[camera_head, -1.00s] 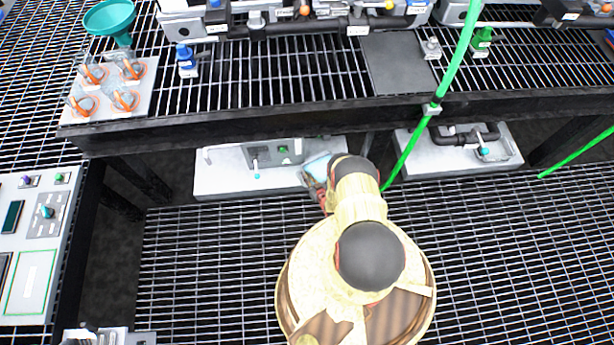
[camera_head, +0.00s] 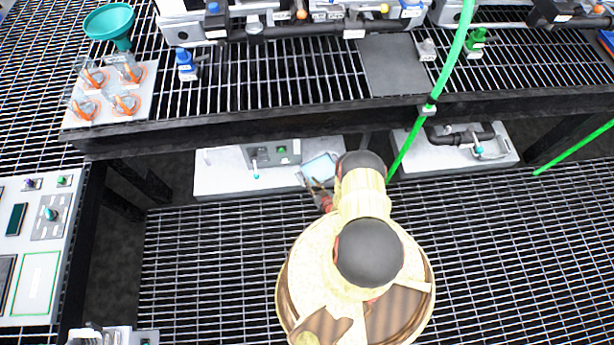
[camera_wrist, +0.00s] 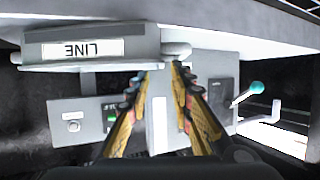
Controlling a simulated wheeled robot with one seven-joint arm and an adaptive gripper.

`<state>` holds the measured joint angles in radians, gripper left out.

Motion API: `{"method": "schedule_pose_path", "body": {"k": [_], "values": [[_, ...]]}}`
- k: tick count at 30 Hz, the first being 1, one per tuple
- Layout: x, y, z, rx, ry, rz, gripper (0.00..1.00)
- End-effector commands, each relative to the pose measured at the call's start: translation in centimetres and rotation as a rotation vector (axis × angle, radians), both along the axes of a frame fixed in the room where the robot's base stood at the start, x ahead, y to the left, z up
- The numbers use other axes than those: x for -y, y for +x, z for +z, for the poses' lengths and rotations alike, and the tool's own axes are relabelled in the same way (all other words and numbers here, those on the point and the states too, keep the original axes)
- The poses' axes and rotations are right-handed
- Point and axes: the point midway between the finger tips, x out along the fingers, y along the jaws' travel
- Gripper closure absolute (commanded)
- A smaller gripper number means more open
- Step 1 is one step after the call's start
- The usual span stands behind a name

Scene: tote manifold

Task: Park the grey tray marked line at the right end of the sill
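The grey tray marked LINE (camera_wrist: 90,47) is large in the wrist view, its label upside down at the upper left. In the head view a pale piece (camera_head: 320,167), which looks like the tray, shows at the end of my arm. My gripper (camera_wrist: 162,68) has its fingertips close together at one end of the tray's lip. A narrow gap shows between the fingers. Whether they grip the lip or only stand beside it cannot be told. In the head view my arm hides most of the gripper. The grey ledge (camera_wrist: 245,35) beside the tray may be the sill.
A pale panel (camera_head: 225,178) with a green button and a teal-tipped lever (camera_wrist: 257,88) lies close to the fingers. The dark bench edge (camera_head: 230,134) runs above. A green hose (camera_head: 408,146) hangs just right of my arm. Open grating (camera_head: 210,260) lies in front.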

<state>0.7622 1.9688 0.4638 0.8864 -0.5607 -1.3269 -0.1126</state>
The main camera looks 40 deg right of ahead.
Motion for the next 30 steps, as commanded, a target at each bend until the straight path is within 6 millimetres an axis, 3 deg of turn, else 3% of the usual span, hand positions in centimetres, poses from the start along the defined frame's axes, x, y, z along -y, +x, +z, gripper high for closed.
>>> {"method": "schedule_pose_path", "body": {"k": [3,10,30], "values": [[-0.3,-2.2,1.2,-0.002,0.001,-0.004,0.77],[-0.7,-4.7,2.0,-0.002,0.001,-0.001,0.77],[-0.9,-5.1,2.1,0.000,0.000,0.000,0.77]]}}
